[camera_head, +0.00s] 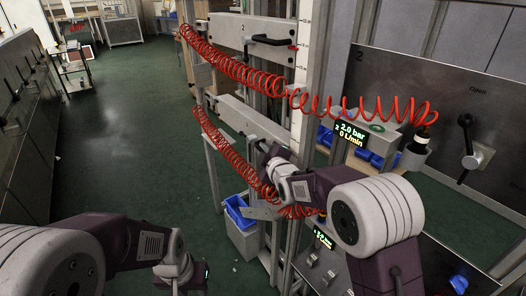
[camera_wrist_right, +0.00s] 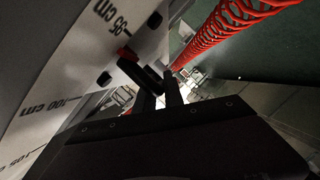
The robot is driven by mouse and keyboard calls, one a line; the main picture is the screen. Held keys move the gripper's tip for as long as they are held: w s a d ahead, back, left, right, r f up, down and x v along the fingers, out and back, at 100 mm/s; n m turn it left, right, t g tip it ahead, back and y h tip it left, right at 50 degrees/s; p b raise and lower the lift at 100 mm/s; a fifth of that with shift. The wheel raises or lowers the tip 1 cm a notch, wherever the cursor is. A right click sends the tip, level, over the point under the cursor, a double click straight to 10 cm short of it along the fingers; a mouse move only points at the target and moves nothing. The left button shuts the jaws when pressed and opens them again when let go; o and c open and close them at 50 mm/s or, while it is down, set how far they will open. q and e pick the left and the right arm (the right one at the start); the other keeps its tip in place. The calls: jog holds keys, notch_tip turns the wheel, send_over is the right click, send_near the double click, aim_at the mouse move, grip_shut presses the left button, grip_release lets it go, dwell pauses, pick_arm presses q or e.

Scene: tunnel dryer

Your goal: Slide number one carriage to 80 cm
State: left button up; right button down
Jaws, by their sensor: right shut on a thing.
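The number one carriage (camera_head: 240,118) is the lower pale beam in the head view, partly behind the red coiled hose and my right arm. My right gripper (camera_head: 272,152) is at its right end. In the right wrist view my right gripper (camera_wrist_right: 160,92) is shut on a black handle (camera_wrist_right: 142,72). A red pointer (camera_wrist_right: 127,54) beside the handle lies between the 95 cm and 100 cm marks of the white scale (camera_wrist_right: 70,85). My left gripper (camera_head: 183,280) is low in the head view, its fingertips too unclear to read.
The number two carriage (camera_head: 250,36), with its own black handle, is higher up. Red coiled hoses (camera_head: 240,72) hang across the front. A steel panel (camera_head: 440,110) is at right.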

notch_tip(320, 180, down, 13)
jog(key=b, duration=1)
jog(key=c, duration=1.5)
grip_release()
jog(key=shift+r, duration=0.2)
jog(key=shift+o, duration=0.2)
jog(key=shift+r, duration=0.1)
jog(key=shift+s, duration=0.1)
jog(key=p+v, duration=0.1)
jog(key=v, duration=0.8)
